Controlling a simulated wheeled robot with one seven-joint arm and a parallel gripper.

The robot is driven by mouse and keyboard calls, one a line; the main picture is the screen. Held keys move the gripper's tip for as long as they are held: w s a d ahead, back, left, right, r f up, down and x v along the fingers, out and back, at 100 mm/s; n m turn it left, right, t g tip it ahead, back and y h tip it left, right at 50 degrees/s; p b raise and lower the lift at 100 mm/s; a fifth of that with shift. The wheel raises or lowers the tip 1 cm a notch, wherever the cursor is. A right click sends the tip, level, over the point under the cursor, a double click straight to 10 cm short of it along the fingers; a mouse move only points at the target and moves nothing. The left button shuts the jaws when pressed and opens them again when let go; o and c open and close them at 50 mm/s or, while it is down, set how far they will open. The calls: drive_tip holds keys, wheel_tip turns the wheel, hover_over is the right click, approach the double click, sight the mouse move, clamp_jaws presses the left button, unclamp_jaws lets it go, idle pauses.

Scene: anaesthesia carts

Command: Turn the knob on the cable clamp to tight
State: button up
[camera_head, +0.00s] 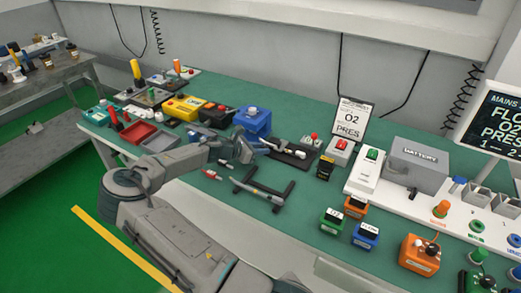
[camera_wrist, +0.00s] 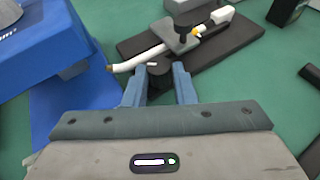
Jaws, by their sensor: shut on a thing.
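The cable clamp sits on a black base plate (camera_wrist: 237,36), with a grey clamp piece (camera_wrist: 182,38) and a white cable (camera_wrist: 150,57) running through it. Its dark knob (camera_wrist: 159,74) is on the near side. My gripper (camera_wrist: 159,80) has its two blue fingers on either side of the knob, shut on it. A small pale mark shows on top of the knob. In the head view, my gripper (camera_head: 249,148) reaches over the bench to the left end of the clamp's base plate (camera_head: 297,157); my gripper hides the knob there.
A red-button box (camera_head: 341,150) stands to the right. Green bench top shows between them.

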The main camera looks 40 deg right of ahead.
drive_tip(key=o, duration=1)
drive_tip(key=shift+a, duration=0.15)
drive_tip(key=b+v, duration=0.1)
drive_tip(key=v, duration=1.2)
drive_tip(key=shift+a+r+b, duration=0.25)
drive_tip(key=shift+a+b, duration=0.05)
drive_tip(key=shift+b, duration=0.1)
